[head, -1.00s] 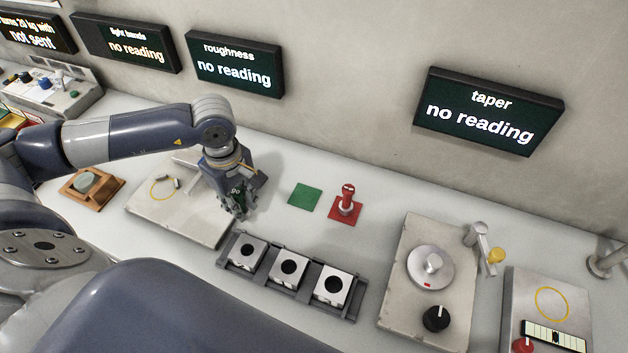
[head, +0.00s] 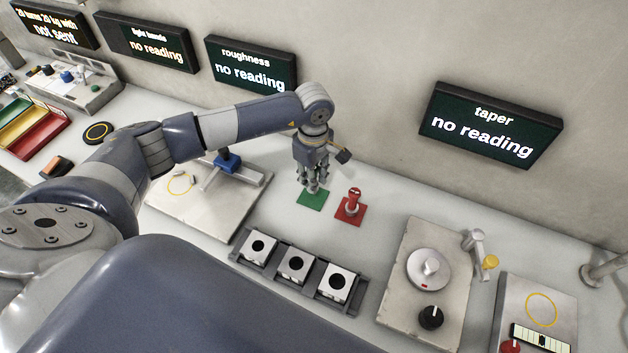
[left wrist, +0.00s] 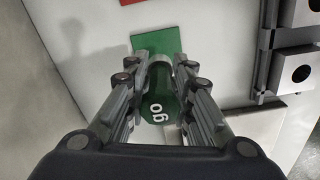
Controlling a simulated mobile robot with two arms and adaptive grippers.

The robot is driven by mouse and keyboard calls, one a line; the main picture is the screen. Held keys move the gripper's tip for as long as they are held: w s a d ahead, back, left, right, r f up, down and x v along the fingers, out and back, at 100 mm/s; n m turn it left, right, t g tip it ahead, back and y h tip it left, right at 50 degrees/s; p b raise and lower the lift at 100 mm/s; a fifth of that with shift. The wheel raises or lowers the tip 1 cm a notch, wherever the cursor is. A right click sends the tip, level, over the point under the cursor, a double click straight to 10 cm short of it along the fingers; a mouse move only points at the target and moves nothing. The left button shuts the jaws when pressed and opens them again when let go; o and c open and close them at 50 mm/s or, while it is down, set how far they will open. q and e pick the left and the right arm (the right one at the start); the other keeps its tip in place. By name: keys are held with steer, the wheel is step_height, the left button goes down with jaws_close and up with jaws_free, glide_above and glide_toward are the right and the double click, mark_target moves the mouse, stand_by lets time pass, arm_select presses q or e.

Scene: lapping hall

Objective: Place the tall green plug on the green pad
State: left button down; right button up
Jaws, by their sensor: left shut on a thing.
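The tall green plug (left wrist: 160,98), with "go" on its dark green head, is between the fingers of my left gripper (left wrist: 160,90) in the left wrist view. The gripper is shut on it. In the head view my left gripper (head: 313,190) is above the green pad (head: 312,200), and its fingers hide most of the plug. The pad also shows in the left wrist view (left wrist: 157,41), just beyond the plug. I cannot tell whether the plug touches the pad. My right gripper is not in view.
A red plug (head: 353,203) stands on a red pad (head: 347,217) close to the right of my left gripper. A dark rack (head: 317,284) with several white bored blocks lies in front. A plate with a round disc (head: 428,268) stands at the right.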

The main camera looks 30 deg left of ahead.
arm_select(q)
step_height(320, 180, down, 2)
steer(key=shift+w+f+p, duration=0.1)
steer(key=shift+f+p, duration=0.15)
steer(key=shift+p, duration=0.6)
steer(key=shift+f, duration=0.55)
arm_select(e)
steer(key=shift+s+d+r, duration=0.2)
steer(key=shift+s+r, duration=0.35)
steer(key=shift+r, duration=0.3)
arm_select(q)
steer(key=shift+f, duration=0.1)
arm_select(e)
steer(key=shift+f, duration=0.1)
arm_select(q)
steer(key=c, duration=1.4)
jaws_free()
steer(key=shift+o, duration=0.2)
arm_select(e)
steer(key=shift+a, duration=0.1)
